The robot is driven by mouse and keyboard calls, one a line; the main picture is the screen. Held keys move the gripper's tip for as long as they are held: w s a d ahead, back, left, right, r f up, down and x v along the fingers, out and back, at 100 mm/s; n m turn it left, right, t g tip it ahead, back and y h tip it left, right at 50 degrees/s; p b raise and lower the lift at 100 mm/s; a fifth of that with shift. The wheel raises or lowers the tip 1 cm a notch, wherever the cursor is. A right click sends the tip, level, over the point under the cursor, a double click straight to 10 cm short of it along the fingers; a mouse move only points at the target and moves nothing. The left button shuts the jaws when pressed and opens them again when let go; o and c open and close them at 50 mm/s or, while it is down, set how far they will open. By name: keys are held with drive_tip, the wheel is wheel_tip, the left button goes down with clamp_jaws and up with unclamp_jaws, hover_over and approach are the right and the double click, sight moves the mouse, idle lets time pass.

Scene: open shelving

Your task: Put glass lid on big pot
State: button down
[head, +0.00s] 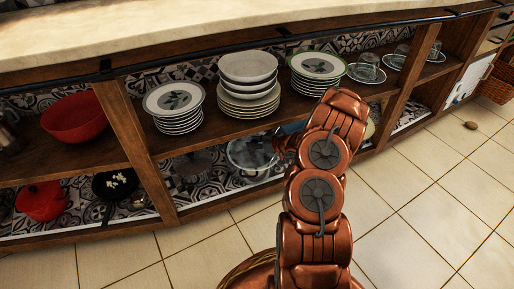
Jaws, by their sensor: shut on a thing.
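The glass lid (248,154) is a round, clear disc with a pale rim, at the lower shelf in the middle of the head view. My gripper (279,146) is at the lid's right side, shut on it. My copper arm comes up from the bottom and hides part of the shelf behind. I cannot tell for sure which vessel is the big pot. A red pot (42,201) stands on the lower shelf at far left. A greyish shape (192,163) left of the lid is too dim to identify.
Plate stacks (178,108) and bowls (248,68) fill the upper shelf, close above the lid. A dark pan (115,186) with white bits and a wooden upright (133,150) stand to the left. A wicker basket (497,82) is at far right. The tiled floor in front is mostly clear.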

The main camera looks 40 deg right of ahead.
sight(246, 139)
drive_tip(key=shift+w+d+f+b, duration=0.15)
drive_tip(key=shift+w+b, duration=0.6)
drive_tip(key=shift+w, duration=1.35)
drive_tip(key=shift+s+f+p, duration=0.1)
drive_tip(key=shift+f+p, duration=0.35)
drive_tip(key=shift+f, duration=0.3)
drive_tip(key=c, duration=0.7)
unclamp_jaws()
drive_tip(key=shift+s, duration=0.15)
drive_tip(key=v, duration=1.1)
drive_tip(key=shift+s+d+r, duration=0.1)
drive_tip(key=shift+s+r, duration=0.1)
drive_tip(key=shift+s, duration=0.1)
